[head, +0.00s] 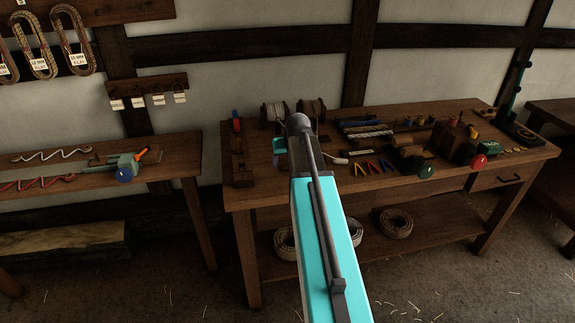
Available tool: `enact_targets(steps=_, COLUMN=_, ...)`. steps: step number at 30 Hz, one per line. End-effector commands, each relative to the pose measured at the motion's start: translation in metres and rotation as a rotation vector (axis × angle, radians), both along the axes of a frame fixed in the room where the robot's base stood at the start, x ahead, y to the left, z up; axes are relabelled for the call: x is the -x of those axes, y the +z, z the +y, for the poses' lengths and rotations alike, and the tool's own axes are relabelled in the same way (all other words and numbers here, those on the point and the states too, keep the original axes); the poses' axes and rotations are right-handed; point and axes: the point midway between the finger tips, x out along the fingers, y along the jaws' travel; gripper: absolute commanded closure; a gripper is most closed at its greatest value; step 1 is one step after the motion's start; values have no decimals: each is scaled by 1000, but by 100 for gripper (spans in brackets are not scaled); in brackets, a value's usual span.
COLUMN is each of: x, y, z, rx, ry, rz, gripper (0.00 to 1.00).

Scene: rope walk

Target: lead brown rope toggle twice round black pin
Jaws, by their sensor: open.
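My gripper (280,147) shows only in part, left of the end of my turquoise arm, over the left part of the workbench (219,138). Its jaws are open; the fingertips are mostly hidden by my arm. A small pale toggle-like piece (338,161) lies on the bench just right of my arm; I cannot tell whether it is the brown rope's toggle. A spool with brown winding (312,109) stands at the back of the bench. I cannot make out the black pin for certain.
A paler spool (273,113) stands beside the brown one. A dark wooden rack (239,155) lies at the bench's left end. Coloured clips (372,167), rope lengths (365,127) and a green clamp (417,165) lie to the right. Another bench (185,150) stands at left.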

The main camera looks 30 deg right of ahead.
Motion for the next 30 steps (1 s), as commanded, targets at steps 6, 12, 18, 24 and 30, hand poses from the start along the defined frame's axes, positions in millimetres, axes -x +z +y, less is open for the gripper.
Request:
enact_targets(steps=6, x=12, y=22, z=5, rx=0, ry=0, rz=0, gripper=32)
enact_targets(steps=12, x=23, y=43, z=10, rx=0, ry=0, rz=-1, gripper=32)
enact_targets(steps=18, x=32, y=63, z=14, rx=1, ry=0, rz=-2, gripper=32)
enact_targets(steps=24, x=41, y=79, z=17, rx=0, ry=0, rz=0, gripper=32)
enact_targets(steps=30, x=45, y=88, z=19, rx=0, ry=0, rz=0, gripper=32)
